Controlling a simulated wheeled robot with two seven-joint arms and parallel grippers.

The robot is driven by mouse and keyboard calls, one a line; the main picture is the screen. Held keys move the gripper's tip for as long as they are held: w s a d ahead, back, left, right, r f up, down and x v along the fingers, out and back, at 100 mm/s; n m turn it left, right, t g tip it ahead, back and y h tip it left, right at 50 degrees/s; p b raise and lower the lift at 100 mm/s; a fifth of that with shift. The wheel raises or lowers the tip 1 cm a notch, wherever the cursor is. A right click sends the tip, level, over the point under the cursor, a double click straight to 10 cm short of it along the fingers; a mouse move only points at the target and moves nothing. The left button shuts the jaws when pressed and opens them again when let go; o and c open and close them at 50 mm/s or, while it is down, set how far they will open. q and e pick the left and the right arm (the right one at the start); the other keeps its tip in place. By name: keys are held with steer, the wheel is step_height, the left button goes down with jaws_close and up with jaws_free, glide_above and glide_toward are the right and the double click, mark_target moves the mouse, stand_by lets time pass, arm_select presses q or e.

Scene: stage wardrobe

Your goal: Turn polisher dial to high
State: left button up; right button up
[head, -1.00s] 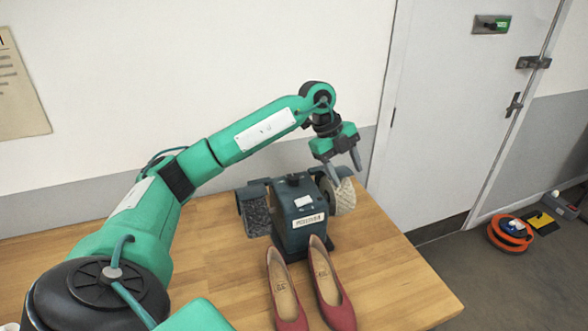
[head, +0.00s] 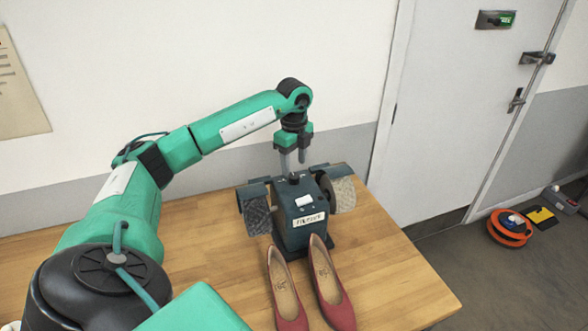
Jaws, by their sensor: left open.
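The polisher (head: 300,225) is a dark blue box on the wooden table, with a grey wheel at its left and a pale buffing wheel at its right. A small dark dial (head: 294,179) shows on its top, partly hidden by my gripper. A label is on its front; I cannot read the dial's setting. My left gripper (head: 293,172) points straight down with its fingers at the dial on the polisher's top. It is open; I cannot tell whether the fingers touch the dial. My right gripper is not in view.
A pair of red shoes (head: 330,290) stands on the table right in front of the polisher. The table (head: 395,270) is clear at the right. A grey door (head: 440,120) is behind; an orange cable reel (head: 509,228) lies on the floor.

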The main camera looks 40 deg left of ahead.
mark_target(294, 175)
arm_select(q)
steer(key=shift+f+p, duration=0.45)
steer(key=shift+f, duration=1.8)
steer(key=shift+c, duration=0.2)
steer(key=c, duration=0.9)
